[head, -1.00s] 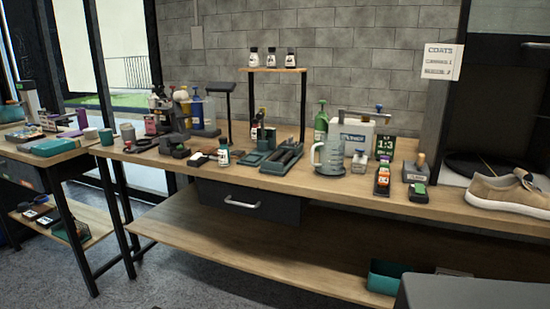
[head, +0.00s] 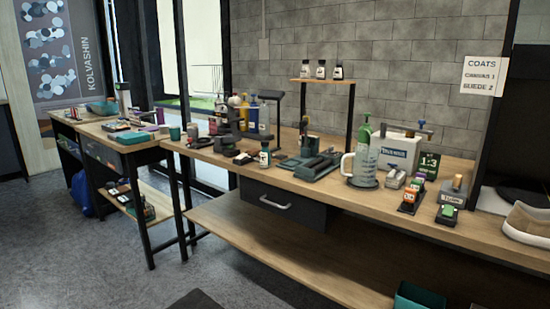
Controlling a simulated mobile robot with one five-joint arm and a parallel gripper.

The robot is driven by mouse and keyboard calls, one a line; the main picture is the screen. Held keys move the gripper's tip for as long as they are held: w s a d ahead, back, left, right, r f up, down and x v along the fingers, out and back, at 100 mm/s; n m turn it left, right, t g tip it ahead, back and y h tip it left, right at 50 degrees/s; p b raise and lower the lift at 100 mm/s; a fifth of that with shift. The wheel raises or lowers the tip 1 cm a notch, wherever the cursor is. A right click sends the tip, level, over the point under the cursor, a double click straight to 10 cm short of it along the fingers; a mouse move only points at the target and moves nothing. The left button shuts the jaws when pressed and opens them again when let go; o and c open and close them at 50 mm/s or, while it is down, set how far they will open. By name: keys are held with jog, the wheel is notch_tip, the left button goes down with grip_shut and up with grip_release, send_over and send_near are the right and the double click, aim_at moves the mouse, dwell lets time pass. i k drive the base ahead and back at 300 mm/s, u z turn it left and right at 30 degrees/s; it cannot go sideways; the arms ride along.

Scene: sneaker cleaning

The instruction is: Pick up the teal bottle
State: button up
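No bottle is plainly teal from here. A green bottle (head: 364,133) with a pump-like top stands behind the clear measuring jug (head: 364,166) on the long bench. The jug hides its lower part. A small white bottle (head: 265,155) with a dark cap and coloured label stands near the bench's front edge. Blue bottles (head: 253,117) and a yellow bottle (head: 243,116) stand further back on the left, partly hidden by dark gear. My gripper is not in view.
A side table (head: 98,130) stands at the left. The grey floor (head: 90,255) in front is largely open. A lower shelf (head: 260,250) runs under the bench.

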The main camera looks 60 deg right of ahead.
aim_at(265, 156)
jog(key=z, duration=0.4)
jog(key=i, duration=1)
jog(key=u, duration=0.05)
